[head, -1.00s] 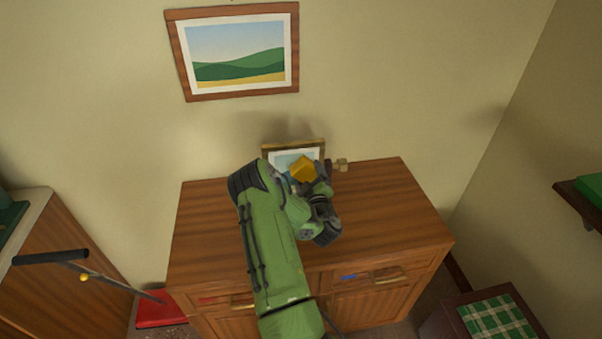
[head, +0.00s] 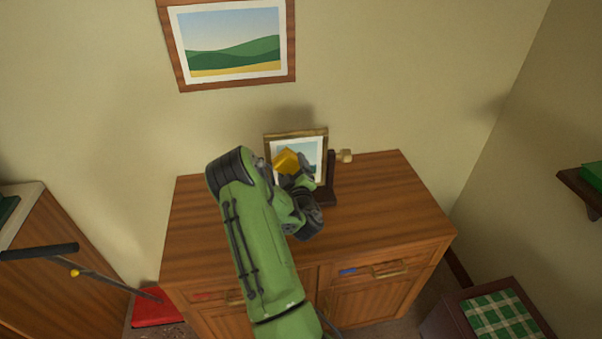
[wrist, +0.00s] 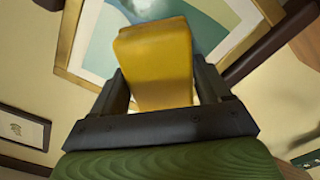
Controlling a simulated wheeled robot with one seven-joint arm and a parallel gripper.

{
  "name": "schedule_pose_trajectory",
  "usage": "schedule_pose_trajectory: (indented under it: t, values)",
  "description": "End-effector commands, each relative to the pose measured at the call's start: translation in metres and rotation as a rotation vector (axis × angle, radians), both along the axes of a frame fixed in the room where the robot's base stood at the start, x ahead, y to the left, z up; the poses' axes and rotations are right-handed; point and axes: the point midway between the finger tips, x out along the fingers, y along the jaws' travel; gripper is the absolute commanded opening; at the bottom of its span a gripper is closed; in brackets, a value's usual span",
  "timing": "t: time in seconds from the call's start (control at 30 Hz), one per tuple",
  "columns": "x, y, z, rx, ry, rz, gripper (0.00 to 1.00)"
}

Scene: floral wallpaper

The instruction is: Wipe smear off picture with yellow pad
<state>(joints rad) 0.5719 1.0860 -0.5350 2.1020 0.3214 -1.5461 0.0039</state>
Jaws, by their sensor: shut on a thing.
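A small framed picture (head: 312,148) with a gold-brown frame stands on a dark stand on the wooden cabinet. The yellow pad (head: 286,161) is held in front of its left part. My gripper (head: 292,173) is shut on the pad. In the wrist view the pad (wrist: 153,60) sits between the dark fingers of my gripper (wrist: 160,85). Behind it the small picture (wrist: 95,45) is tilted in view and partly hidden. A pale greyish patch shows on it at the top, just beyond the pad. I cannot tell whether pad and picture touch.
The wooden cabinet (head: 385,205) has bare top to the right of the stand (head: 329,180). A wooden knob (head: 345,156) sticks out at the stand's right. A larger landscape picture (head: 228,45) hangs on the wall above. A blue object (head: 348,271) is on the cabinet front.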

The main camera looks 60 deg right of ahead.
Motion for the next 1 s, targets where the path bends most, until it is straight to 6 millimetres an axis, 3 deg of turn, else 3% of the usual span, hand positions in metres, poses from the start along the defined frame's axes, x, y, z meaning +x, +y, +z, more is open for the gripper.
schedule_pose_trajectory:
  t: [0.67,1.0]
  values:
    - [0.042,0.035,-0.005,0.0,-0.002,0.006,0.48]
    - [0.043,0.038,-0.003,0.003,0.003,0.004,0.48]
